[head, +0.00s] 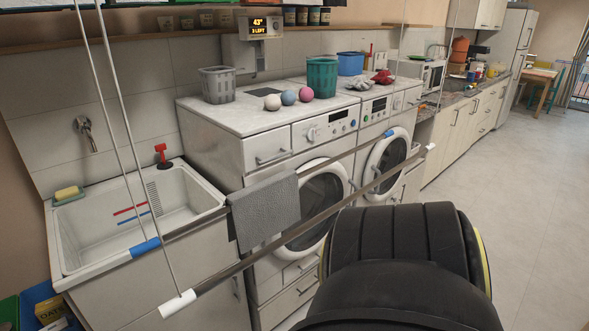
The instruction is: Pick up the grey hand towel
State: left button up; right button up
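The grey hand towel (265,212) hangs over the rear bar of a suspended drying rack, in front of the left washing machine. It hangs down flat, and its lower edge comes close to the rack's front bar (330,209) in the picture. Neither of my grippers shows in the head view. A large black part of my own body fills the bottom right of the view and hides the floor behind it.
Thin cords hold up the rack. A white sink (85,240) stands at left. Two front-loading machines (385,160) stand behind the rack. Balls, a grey basket (217,85) and a green basket (322,77) sit on top. The floor (520,190) at right is clear.

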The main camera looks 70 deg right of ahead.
aim_at(261, 211)
jog(key=z, duration=1.15)
jog(key=k, duration=0.2)
